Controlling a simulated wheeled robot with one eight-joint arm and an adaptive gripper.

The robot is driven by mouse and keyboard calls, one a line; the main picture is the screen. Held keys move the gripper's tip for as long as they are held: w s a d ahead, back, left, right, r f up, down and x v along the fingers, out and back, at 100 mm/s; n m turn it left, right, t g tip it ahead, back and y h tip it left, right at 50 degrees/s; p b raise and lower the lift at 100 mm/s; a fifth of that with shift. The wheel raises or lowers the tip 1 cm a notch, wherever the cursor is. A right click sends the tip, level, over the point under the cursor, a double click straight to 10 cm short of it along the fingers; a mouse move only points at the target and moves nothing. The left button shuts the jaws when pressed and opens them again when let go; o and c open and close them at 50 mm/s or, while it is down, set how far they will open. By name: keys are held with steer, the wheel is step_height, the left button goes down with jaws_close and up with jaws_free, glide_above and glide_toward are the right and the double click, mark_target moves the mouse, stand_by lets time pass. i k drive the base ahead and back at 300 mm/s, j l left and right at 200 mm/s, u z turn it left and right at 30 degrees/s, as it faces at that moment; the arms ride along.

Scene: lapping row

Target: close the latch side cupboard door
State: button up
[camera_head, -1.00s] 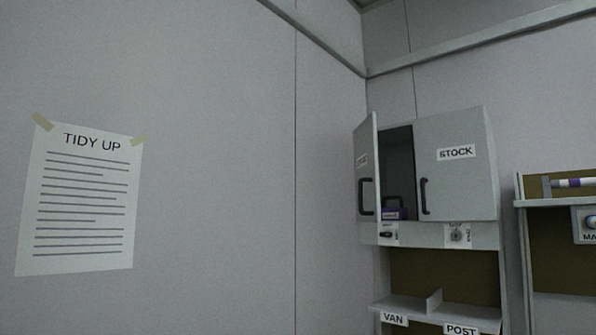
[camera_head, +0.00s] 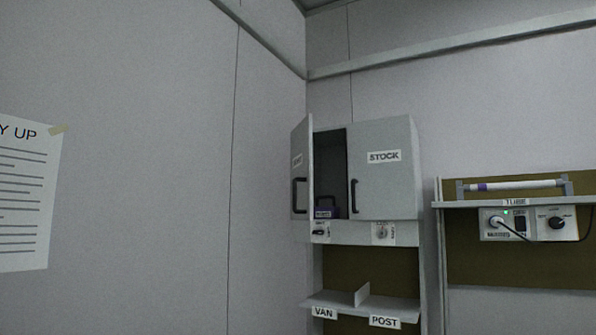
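A grey wall cupboard stands in the corner at the middle right of the head view. Its left door (camera_head: 300,170) stands open, swung out toward me, with a dark handle (camera_head: 299,195) and a label too slanted to read. Its right door (camera_head: 384,175), marked STOCK, is shut and has a dark upright handle (camera_head: 353,195). Two small fittings with labels are on the strip under the doors, a dark one (camera_head: 319,231) at left and a round one (camera_head: 381,231) at right. My gripper is not in view.
Shelves labelled VAN (camera_head: 323,313) and POST (camera_head: 384,321) are below the cupboard. To the right, a shelf (camera_head: 514,203) holds a white tube (camera_head: 515,185), with a switch box (camera_head: 527,224) below. A paper notice (camera_head: 25,195) is on the bare left wall.

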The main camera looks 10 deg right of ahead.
mark_target(294, 171)
steer(key=i+j, duration=0.8)
steer(key=i+l+z, duration=0.05)
steer(key=i, duration=0.05)
